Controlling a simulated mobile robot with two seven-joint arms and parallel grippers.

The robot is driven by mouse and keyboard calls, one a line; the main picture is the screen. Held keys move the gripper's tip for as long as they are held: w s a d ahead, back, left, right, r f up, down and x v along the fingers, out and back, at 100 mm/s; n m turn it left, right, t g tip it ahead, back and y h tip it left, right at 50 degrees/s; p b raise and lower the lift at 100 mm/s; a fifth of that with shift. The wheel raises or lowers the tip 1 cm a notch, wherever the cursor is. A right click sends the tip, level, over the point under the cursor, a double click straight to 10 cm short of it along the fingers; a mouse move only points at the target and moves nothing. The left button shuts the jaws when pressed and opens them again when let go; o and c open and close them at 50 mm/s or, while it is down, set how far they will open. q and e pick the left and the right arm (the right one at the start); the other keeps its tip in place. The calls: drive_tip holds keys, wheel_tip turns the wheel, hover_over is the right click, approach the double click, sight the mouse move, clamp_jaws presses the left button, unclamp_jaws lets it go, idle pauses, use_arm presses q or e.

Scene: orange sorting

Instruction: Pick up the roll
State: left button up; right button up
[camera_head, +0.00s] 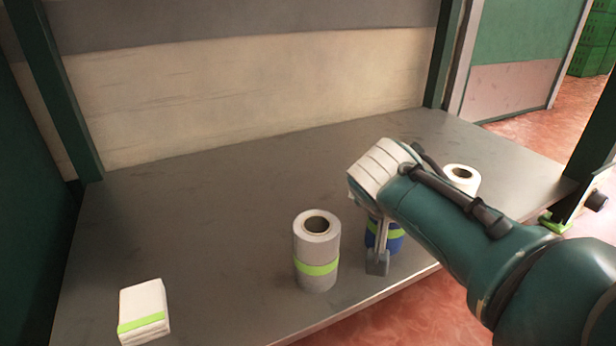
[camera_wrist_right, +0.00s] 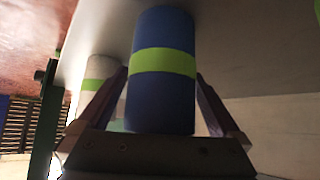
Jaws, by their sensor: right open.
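Three rolls stand upright on the grey table. The grey roll with a lime band (camera_head: 317,270) is left of my right gripper (camera_head: 378,260). The blue roll with a lime band (camera_head: 394,243) is partly hidden behind that gripper in the head view. In the right wrist view the blue roll (camera_wrist_right: 160,100) stands between the two fingers of my right gripper (camera_wrist_right: 161,80), which is open around it. A white roll (camera_head: 461,173) stands farther right, partly behind my right arm, and a whitish roll with a lime band (camera_wrist_right: 98,75) shows in the wrist view. My left gripper is not in view.
The grey table (camera_head: 210,215) is clear at its middle and back left. A white stack with a lime band (camera_head: 144,308) lies at the front left. The table's front edge runs close to the grey and blue rolls. Green posts and a pale wall bound the back.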

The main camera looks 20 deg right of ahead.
drive_tip(key=shift+c, duration=0.2)
drive_tip(key=shift+c, duration=0.9)
drive_tip(key=c, duration=1.2)
drive_tip(key=shift+r, duration=0.15)
drive_tip(key=shift+r+p, duration=8.1)
drive_tip(key=shift+r, duration=1.9)
